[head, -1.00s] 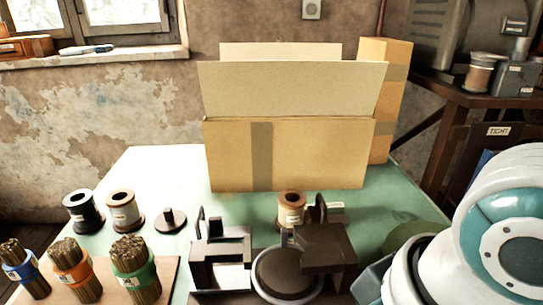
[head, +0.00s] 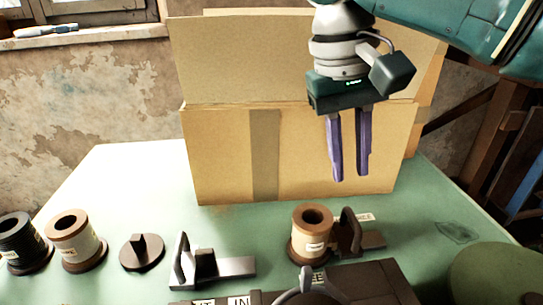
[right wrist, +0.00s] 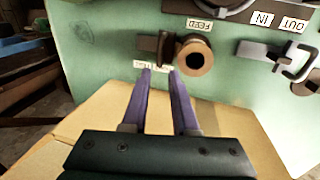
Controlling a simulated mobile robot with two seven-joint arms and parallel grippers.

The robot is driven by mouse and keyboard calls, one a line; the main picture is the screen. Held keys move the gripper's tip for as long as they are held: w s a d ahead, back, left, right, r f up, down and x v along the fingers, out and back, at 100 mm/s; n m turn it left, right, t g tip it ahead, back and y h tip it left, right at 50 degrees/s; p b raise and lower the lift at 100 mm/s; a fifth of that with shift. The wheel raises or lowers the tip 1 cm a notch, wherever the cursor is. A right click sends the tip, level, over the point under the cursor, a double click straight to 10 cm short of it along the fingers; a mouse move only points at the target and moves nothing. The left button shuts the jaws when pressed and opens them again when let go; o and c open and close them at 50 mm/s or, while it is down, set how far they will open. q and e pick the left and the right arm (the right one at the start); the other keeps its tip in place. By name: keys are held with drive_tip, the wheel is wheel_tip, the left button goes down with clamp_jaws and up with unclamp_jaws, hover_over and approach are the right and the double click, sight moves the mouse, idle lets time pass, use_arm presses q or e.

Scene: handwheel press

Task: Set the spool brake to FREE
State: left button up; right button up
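A brown spool (head: 312,235) stands upright on the green table. Right beside it is a dark brown lever piece (head: 348,235), apparently the spool brake, with a small white label (head: 362,217) behind it, too small to read. My right gripper (head: 350,178) points down above and behind the lever, fingers apart, empty and not touching it. In the right wrist view the fingertips (right wrist: 159,71) appear just short of the lever (right wrist: 165,48) and partly overlap the label. The spool (right wrist: 194,55) shows beside the lever. My left gripper is not in view.
An open cardboard box (head: 225,155) stands close behind my right gripper. A dark bracket with a grey bar (head: 225,267), a black spool (head: 20,242), a cream spool (head: 75,240) and a dark knob (head: 141,252) stand left. The table right of the lever is mostly clear.

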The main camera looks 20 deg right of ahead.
sight(352, 217)
drive_tip(key=f, duration=0.2)
drive_tip(key=d+f, duration=0.1)
drive_tip(key=f, duration=0.2)
drive_tip(key=f+b, duration=0.1)
drive_tip(key=f, duration=0.2)
drive_tip(key=shift+s+d+f, duration=0.1)
drive_tip(key=shift+s+d, duration=0.2)
drive_tip(key=shift+s, duration=0.1)
drive_tip(key=shift+c, duration=0.3)
clamp_jaws()
idle(0.5)
